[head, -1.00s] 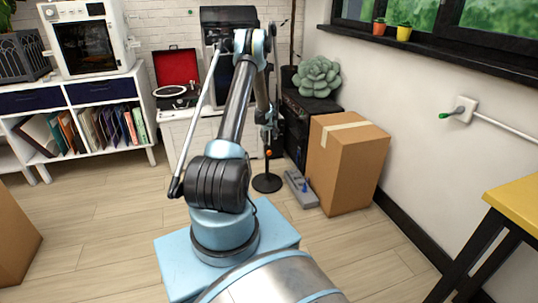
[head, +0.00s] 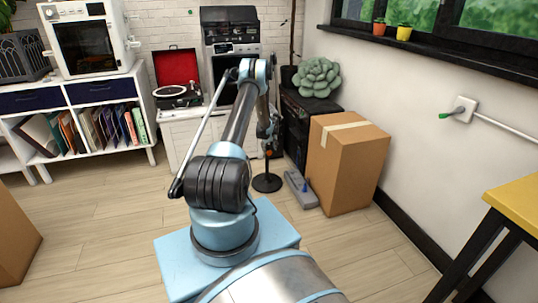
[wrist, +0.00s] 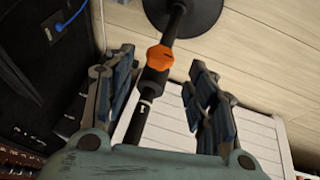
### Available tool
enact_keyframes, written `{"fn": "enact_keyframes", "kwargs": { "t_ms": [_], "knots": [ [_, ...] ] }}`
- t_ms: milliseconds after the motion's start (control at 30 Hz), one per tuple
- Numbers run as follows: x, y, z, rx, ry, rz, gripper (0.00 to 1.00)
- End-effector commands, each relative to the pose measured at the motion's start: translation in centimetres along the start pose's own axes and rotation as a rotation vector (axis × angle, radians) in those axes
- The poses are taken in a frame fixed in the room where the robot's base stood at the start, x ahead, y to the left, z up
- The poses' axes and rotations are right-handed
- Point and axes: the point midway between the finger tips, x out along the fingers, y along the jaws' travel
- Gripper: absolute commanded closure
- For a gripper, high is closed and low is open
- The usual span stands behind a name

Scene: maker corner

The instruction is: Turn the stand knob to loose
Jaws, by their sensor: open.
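The stand has a black pole on a round black base (head: 267,183) on the floor. Its orange knob (wrist: 160,57) sits on the pole. In the head view the knob is small and partly hidden behind my arm's end. My gripper (wrist: 161,62) is open, with one finger on each side of the pole and the knob showing between the fingertips. I see no clear contact with the knob. A small white mark shows on the black collar below the knob in the wrist view. I cannot read the knob's setting.
A cardboard box (head: 345,165) stands right of the stand, with a grey device (head: 300,189) on the floor between them. A black cabinet (head: 297,135) and a white cabinet (head: 185,135) stand behind. The floor left of the stand is clear.

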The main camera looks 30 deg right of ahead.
Motion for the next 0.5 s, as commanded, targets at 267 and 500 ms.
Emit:
{"fn": "enact_keyframes", "kwargs": {
  "t_ms": [267, 500],
  "knots": [
    [3.5, 0.0, 0.0, 0.000, 0.000, 0.000, 0.49],
    [5.1, 0.0, 0.0, 0.000, 0.000, 0.000, 0.49]
  ]
}}
